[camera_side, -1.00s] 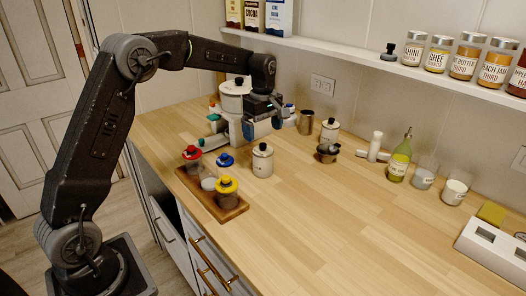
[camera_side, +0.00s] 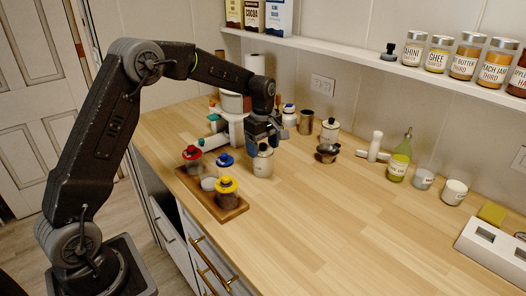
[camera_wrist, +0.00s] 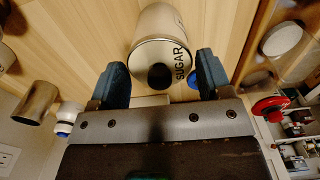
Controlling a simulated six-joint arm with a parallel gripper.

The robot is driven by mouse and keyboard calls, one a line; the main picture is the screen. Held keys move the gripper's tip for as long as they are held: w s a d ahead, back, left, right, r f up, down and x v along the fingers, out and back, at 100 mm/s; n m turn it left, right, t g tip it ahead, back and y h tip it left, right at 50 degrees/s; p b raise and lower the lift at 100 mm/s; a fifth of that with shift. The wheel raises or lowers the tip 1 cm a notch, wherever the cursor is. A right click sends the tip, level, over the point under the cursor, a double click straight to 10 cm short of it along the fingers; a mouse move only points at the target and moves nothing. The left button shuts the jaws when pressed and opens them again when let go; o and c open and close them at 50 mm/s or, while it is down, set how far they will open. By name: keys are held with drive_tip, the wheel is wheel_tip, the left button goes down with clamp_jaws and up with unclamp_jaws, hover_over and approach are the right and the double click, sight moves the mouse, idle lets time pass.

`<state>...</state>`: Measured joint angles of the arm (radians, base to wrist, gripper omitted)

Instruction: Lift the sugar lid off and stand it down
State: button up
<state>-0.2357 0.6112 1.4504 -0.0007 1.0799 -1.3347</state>
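The sugar canister (camera_side: 263,168) is a pale cylinder standing on the counter, right of the wooden tray. Its lid (camera_wrist: 139,62) with a dark round knob (camera_wrist: 160,76) shows in the wrist view, next to the word SUGAR. My gripper (camera_side: 267,143) is just above the canister, pointing down, and partly hides its top in the side view. In the wrist view my gripper (camera_wrist: 162,70) is open, one blue finger on each side of the knob, with visible gaps. Nothing is held.
The counter (camera_side: 330,220) is clear to the front right.

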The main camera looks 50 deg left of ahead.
sight(263, 144)
drive_tip(key=c, duration=0.5)
drive_tip(key=shift+r, duration=0.15)
drive_tip(key=shift+r, duration=0.2)
wheel_tip(263, 144, up, 4)
drive_tip(key=shift+f, duration=0.2)
drive_tip(key=shift+s+a+r, duration=1.2)
drive_tip(key=shift+a+r, duration=0.3)
drive_tip(key=shift+r, duration=0.1)
drive_tip(key=shift+s+a+r, duration=1.25)
drive_tip(key=shift+a+r, duration=0.3)
drive_tip(key=shift+r, duration=0.1)
drive_tip(key=shift+s+a+r, duration=1.2)
drive_tip(key=shift+a+r, duration=0.3)
drive_tip(key=shift+r, duration=0.1)
